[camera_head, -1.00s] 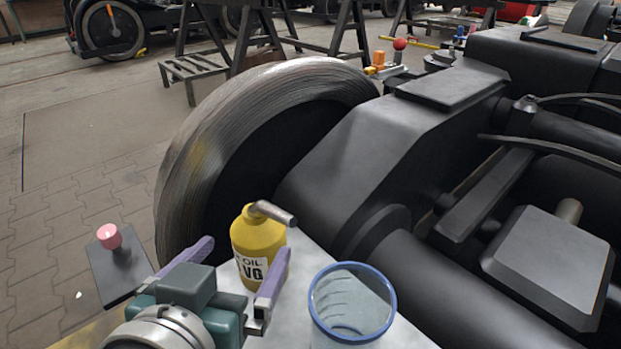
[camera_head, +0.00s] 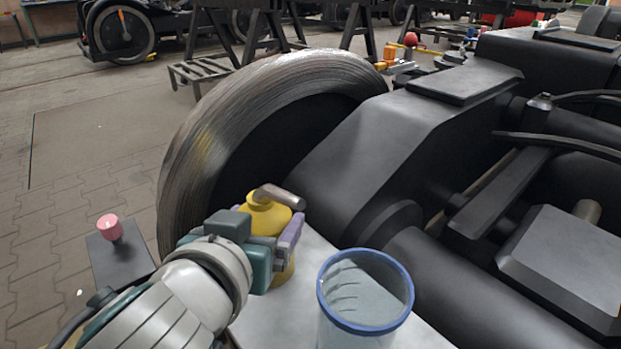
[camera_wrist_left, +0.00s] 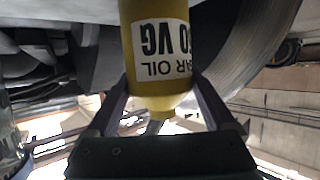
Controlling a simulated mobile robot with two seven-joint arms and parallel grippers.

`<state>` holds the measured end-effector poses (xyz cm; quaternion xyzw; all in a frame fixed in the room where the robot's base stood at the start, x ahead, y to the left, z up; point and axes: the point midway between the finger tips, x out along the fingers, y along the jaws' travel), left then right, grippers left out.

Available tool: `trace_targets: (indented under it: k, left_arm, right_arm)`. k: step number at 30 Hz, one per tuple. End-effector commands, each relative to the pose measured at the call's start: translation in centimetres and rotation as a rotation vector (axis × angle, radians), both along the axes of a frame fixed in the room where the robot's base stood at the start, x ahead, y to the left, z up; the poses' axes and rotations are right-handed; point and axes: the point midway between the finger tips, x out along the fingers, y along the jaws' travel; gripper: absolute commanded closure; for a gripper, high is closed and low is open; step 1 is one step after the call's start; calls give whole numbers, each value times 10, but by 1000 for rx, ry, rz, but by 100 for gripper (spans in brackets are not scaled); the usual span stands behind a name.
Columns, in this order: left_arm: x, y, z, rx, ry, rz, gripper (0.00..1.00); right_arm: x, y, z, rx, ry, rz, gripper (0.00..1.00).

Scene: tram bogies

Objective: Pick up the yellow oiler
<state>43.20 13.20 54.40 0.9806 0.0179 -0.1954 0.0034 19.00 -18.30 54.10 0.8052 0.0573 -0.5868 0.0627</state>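The yellow oiler (camera_head: 262,218), with a grey angled spout, stands upright on a pale surface beside the big wheel. My left gripper (camera_head: 262,246) is at the oiler, with one purple finger on its right side; the other finger is hidden in the head view. In the left wrist view the oiler (camera_wrist_left: 157,55) appears upside down with its white label showing, between the two fingers of the left gripper (camera_wrist_left: 158,85). The fingers are open around it, with little room on each side; contact is not clear. My right gripper is in neither view.
A clear cup with a blue rim (camera_head: 365,290) stands close to the right of the oiler. The large steel wheel (camera_head: 215,135) and dark bogie frame (camera_head: 400,130) rise behind. A pink knob (camera_head: 109,228) on a dark plate is at the left.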

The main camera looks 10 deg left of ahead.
Motion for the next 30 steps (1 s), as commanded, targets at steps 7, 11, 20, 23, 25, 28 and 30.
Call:
trace_targets:
  k: [7, 11, 20, 23, 25, 28, 30]
  left_arm:
    - [0, 0, 0, 0, 0, 0, 44]
    - [0, 0, 0, -1, 0, 0, 58]
    - [0, 0, 0, -1, -1, 0, 92]
    - [1, 0, 2, -1, -5, -1, 100]
    - [1, 0, 2, -1, -5, -1, 100]
    - [1, 0, 2, -1, -5, -1, 100]
    - [1, 0, 4, -1, -5, -1, 100]
  right_arm:
    - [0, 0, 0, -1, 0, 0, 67]
    - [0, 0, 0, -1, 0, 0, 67]
    - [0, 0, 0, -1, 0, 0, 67]
    - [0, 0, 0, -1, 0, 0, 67]
    - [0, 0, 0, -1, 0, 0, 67]
    - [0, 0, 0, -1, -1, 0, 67]
    - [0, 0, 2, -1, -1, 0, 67]
